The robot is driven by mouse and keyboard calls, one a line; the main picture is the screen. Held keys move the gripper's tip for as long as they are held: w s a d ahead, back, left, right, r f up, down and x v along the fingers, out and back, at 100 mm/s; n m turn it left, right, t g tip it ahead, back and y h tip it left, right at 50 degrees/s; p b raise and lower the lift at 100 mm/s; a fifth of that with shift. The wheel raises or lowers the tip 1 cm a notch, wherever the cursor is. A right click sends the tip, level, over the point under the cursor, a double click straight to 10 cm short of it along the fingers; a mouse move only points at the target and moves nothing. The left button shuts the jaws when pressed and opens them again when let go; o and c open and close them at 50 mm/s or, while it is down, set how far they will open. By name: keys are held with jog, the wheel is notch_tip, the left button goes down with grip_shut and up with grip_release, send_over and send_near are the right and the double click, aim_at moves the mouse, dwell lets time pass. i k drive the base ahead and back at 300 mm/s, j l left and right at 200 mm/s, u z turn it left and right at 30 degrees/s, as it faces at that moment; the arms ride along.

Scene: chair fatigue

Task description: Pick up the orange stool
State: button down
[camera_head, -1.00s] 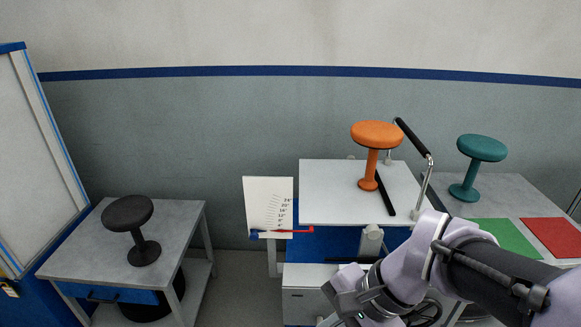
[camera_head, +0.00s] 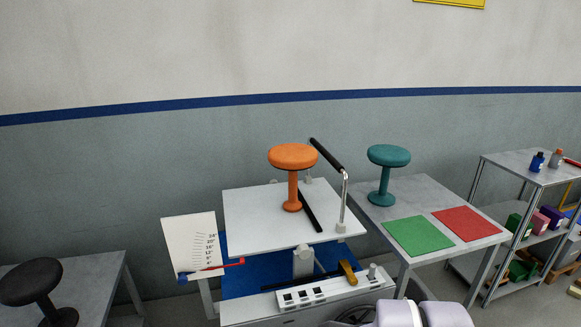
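The orange stool (camera_head: 293,158) stands upright on the white platform (camera_head: 255,222) of the test machine in the middle of the view. It has a round seat, a thin stem and a small round foot. A black bar lies on the platform just right of its foot, and a black-gripped handle (camera_head: 328,155) rises behind and to its right. Part of my arm shows at the bottom edge, below the machine and well apart from the stool. My gripper is out of the picture.
A teal stool (camera_head: 388,157) stands on the grey table to the right, behind a green mat (camera_head: 418,235) and a red mat (camera_head: 466,223). A dark stool (camera_head: 32,284) is on the left table. A tilt scale board (camera_head: 192,243) stands left of the platform. Shelves (camera_head: 528,180) stand far right.

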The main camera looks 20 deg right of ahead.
aim_at(292, 157)
jog(key=i+j+z, duration=0.65)
jog(key=i+j, duration=0.05)
